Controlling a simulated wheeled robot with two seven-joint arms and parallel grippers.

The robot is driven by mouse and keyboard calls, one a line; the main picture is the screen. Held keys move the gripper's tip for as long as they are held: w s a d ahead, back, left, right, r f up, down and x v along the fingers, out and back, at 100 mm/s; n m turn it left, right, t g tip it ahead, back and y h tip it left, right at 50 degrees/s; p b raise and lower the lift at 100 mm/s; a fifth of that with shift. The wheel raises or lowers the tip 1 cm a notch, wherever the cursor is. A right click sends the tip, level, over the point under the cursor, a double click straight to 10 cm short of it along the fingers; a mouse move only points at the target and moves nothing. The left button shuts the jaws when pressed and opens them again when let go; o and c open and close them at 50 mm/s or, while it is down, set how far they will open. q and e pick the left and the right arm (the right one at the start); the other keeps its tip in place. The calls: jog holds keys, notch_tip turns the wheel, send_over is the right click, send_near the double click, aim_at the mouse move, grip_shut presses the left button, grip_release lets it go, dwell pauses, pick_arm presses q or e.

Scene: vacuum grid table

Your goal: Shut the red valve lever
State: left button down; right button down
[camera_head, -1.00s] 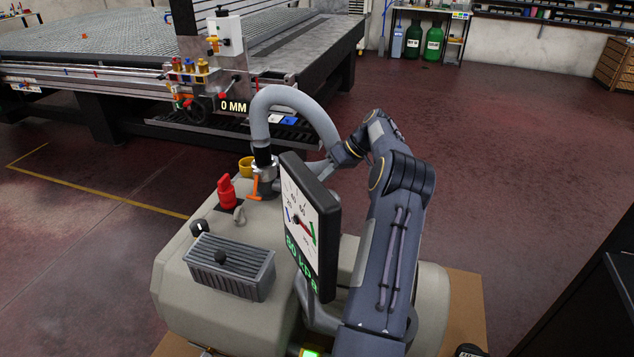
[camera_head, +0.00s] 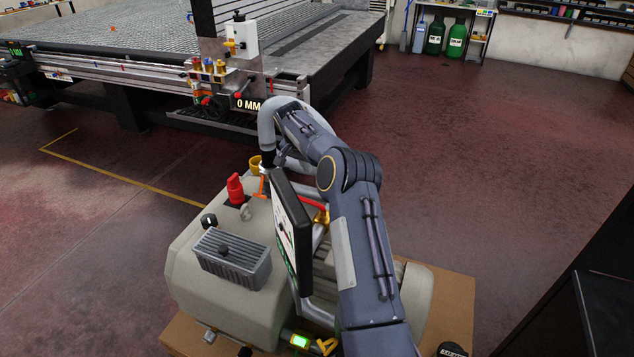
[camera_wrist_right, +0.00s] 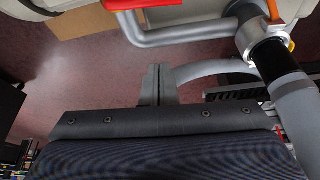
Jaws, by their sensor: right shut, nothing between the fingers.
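The red valve lever (camera_head: 320,214) shows in the head view as a small red and yellow part behind the gauge, partly hidden by the gauge and my arm. In the right wrist view a red bar, which looks like the lever (camera_wrist_right: 140,4), lies at the top edge beside a grey pipe, cut off by the frame. My right gripper (camera_head: 281,158) is by the grey hose above the pump, mostly hidden by my wrist. In the wrist view its fingers (camera_wrist_right: 158,82) are together and empty, apart from the red bar. My left gripper is not in view.
The gauge (camera_head: 287,222) stands edge-on close to my right arm. The grey hose (camera_head: 266,128) arches beside my wrist. The beige pump (camera_head: 190,268) carries a red fitting (camera_head: 235,190) and a ribbed box (camera_head: 232,262). The grid table (camera_head: 150,45) is behind; the floor at right is clear.

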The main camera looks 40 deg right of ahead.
aim_at(303, 199)
notch_tip(303, 199, down, 10)
jog(key=p, duration=0.1)
jog(key=shift+a, duration=0.25)
dwell(0.5)
jog(key=shift+s, duration=0.1)
jog(key=shift+s+a+f+n+b, duration=0.1)
jog(key=shift+a+f+n+b, duration=0.1)
jog(key=shift+a+n+b, duration=0.1)
jog(key=shift+s+a, duration=0.1)
jog(key=shift+a, duration=0.2)
jog(key=shift+s+a+n+t+b, duration=0.1)
jog(key=shift+a+n+t+b, duration=0.05)
jog(key=shift+n+t+b, duration=0.2)
jog(key=shift+a, duration=0.1)
jog(key=shift+f, duration=0.1)
